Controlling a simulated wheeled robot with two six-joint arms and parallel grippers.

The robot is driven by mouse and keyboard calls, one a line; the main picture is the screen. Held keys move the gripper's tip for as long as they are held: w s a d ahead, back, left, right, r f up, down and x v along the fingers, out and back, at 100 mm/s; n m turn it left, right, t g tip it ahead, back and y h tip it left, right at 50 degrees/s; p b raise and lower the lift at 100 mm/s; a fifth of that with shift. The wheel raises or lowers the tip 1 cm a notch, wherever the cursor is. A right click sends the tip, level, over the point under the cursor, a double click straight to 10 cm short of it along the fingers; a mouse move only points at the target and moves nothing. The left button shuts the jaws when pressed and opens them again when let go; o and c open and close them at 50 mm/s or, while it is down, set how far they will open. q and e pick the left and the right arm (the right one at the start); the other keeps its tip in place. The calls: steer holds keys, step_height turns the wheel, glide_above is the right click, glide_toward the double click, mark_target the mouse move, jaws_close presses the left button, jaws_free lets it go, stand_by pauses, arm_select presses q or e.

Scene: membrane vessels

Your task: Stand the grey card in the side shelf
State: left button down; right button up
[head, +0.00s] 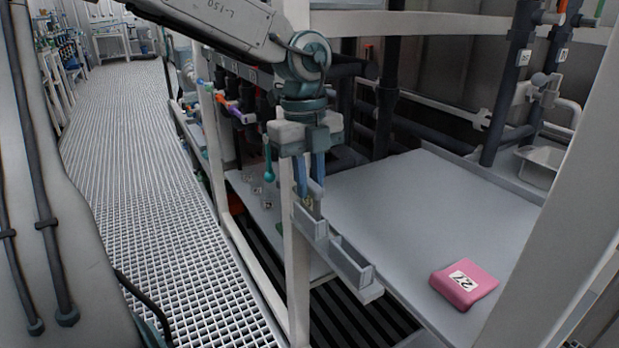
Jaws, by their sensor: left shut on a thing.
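My left gripper (309,188) comes down from the top, its two blue fingers pointing down. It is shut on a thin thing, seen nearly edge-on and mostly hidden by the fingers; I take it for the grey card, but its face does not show. The fingertips are right at the far end of the side shelf (354,264), a narrow light grey tray with compartments fixed at the near-left edge of the table. The near compartment looks empty. I cannot tell whether the card touches the shelf floor. My right gripper is out of view.
A pink pouch with a white "27" label (463,284) lies on the wide grey table (400,205), otherwise mostly clear. A white frame post (298,270) stands just left of the shelf. A metal basin (541,166) and dark pipes are at the right. A grated walkway runs left.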

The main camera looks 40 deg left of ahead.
arm_select(q)
steer(key=shift+f+b, duration=0.25)
steer(key=shift+b, duration=0.1)
stand_by(0.6)
steer(key=c, duration=1.3)
jaws_free()
steer(key=shift+o, duration=0.2)
